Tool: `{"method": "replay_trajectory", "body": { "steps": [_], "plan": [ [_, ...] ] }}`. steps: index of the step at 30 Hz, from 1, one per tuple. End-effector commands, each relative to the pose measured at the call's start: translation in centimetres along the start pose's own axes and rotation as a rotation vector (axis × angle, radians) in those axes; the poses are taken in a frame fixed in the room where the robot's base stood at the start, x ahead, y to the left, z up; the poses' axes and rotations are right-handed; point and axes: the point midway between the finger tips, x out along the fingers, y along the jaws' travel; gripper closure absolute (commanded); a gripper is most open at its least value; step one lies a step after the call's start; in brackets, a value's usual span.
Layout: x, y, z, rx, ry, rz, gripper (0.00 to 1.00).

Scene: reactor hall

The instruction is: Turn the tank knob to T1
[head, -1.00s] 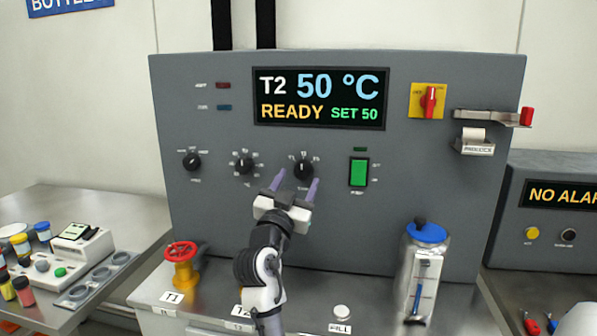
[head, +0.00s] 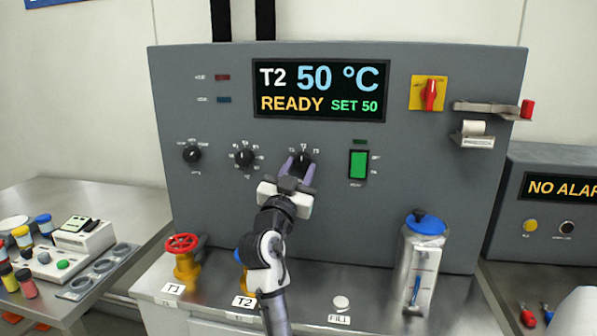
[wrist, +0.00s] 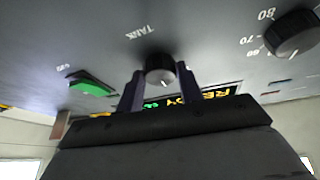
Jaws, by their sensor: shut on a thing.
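The tank knob (head: 304,159) is a black round knob on the grey panel, the rightmost of three knobs in a row. In the wrist view the tank knob (wrist: 160,69) shows a white pointer line, with the label TANK beside it. My gripper (head: 297,172) reaches up to it, and its two purple fingers sit on either side of the knob, shut on it. In the wrist view my gripper (wrist: 160,88) has a finger at each side of the knob. The display (head: 320,90) reads T2, 50 °C, READY, SET 50.
A temperature knob (head: 244,157) is left of the tank knob and a green switch (head: 359,165) is right of it. A red valve (head: 182,244) and a blue-lidded canister (head: 424,260) stand on the bench below. A yellow-backed red switch (head: 430,94) is at upper right.

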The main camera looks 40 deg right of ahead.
Motion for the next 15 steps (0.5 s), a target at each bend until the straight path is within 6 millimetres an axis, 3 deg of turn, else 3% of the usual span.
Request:
{"method": "replay_trajectory", "body": {
  "steps": [15],
  "plan": [
    [0.08, 0.48, -0.05, -0.259, 0.018, -0.110, 0.86]
  ]
}}
